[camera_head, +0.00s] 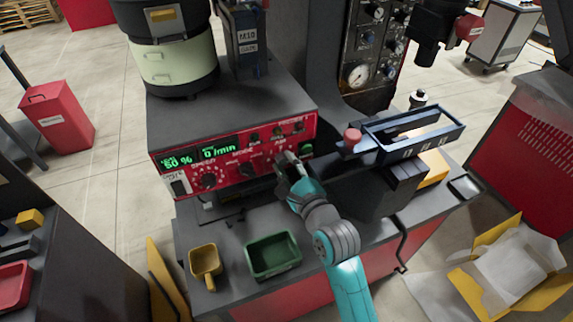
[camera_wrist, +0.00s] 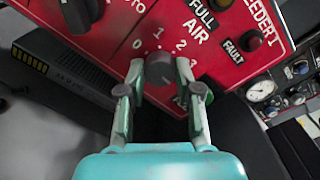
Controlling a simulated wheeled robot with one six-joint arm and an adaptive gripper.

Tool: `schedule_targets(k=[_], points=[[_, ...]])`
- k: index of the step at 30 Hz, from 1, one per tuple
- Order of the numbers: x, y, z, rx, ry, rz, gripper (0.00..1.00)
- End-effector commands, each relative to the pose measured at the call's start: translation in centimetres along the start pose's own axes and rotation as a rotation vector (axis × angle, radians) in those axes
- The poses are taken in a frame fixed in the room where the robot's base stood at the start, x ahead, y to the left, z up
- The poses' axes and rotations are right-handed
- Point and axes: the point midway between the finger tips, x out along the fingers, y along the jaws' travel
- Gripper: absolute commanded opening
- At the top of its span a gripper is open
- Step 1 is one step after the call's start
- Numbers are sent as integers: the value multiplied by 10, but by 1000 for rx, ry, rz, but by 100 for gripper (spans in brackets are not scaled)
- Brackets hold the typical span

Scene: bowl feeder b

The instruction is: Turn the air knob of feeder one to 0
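The air knob of feeder one is a dark round knob (camera_wrist: 160,69) on the red control panel (camera_wrist: 112,48), under the white word AIR, with a printed scale that starts at 0. Its pointer direction is too unclear to read. My gripper (camera_wrist: 160,70) is in front of the panel, with one fingertip on each side of the knob. The fingers stand apart, and a narrow gap shows beside the knob at the left; contact at the right cannot be made out. In the head view my gripper (camera_head: 284,161) covers the knob at the right part of the panel.
Another dark knob (camera_wrist: 80,12) sits at the upper left of the wrist view. A FAULT lamp (camera_wrist: 251,40) and a green button (camera_head: 306,149) are close to the air knob.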

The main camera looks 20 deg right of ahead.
Motion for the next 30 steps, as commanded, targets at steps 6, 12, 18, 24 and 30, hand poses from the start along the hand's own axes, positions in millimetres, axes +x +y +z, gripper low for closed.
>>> schedule_targets(k=[6, 12, 18, 24, 30], points=[[0, 0, 0, 0, 0, 0, 0], [0, 0, 0, -26, 1, 2, 0], [0, 0, 0, -118, 6, 7, 0], [0, 0, 0, -280, 14, 14, 0], [0, 1, 0, -468, 22, 24, 0]])
